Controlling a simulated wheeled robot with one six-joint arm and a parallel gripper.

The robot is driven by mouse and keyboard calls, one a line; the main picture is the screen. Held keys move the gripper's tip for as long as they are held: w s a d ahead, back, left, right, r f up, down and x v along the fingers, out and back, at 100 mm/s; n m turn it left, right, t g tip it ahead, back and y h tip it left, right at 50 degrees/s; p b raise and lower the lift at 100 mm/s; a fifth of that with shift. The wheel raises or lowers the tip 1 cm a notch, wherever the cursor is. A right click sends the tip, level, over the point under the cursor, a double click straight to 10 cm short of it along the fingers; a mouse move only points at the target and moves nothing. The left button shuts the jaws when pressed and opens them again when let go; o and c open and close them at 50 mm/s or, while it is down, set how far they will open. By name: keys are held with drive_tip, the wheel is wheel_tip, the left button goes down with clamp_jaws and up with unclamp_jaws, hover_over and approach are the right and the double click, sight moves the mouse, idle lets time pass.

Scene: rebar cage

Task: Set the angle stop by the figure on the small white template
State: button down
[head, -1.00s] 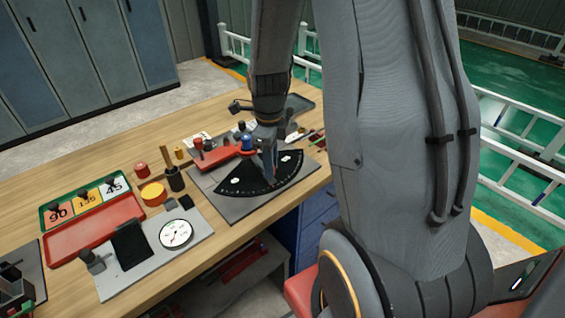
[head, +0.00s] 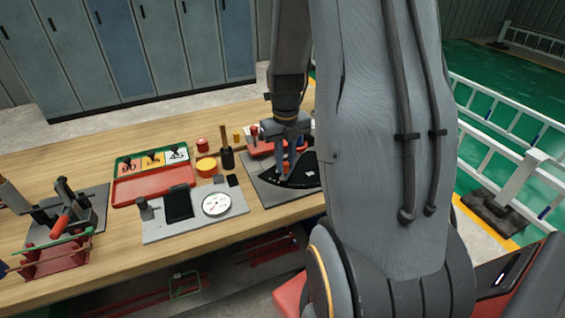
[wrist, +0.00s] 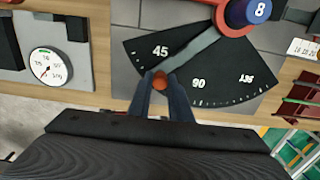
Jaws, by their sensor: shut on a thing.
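The angle stop is a black fan-shaped dial (wrist: 235,75) marked 45, 90 and 135, with a grey swinging arm (wrist: 195,47) on a red pivot piece (wrist: 238,28). My gripper (wrist: 160,86) is shut on the orange-red knob (wrist: 160,82) at the arm's outer end. The arm lies between the 45 and the 90, close beside the 45. In the head view my gripper (head: 284,168) stands over the dial's left part and hides some of it. The white template (head: 177,154) reads 45 and sits at the right end of a green tray, beside the orange 90 and yellow 135 templates.
A red tray (head: 155,186) lies in front of the templates. A grey plate with a round gauge (head: 216,204) is left of the dial. A dark post (head: 227,157) and a yellow round piece (head: 206,166) stand nearby. A clamp fixture is at far left.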

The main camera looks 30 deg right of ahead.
idle(0.3)
drive_tip(key=c, duration=1.6)
unclamp_jaws()
drive_tip(key=shift+r, duration=0.1)
drive_tip(key=shift+r+b, duration=0.9)
drive_tip(key=shift+r, duration=2.95)
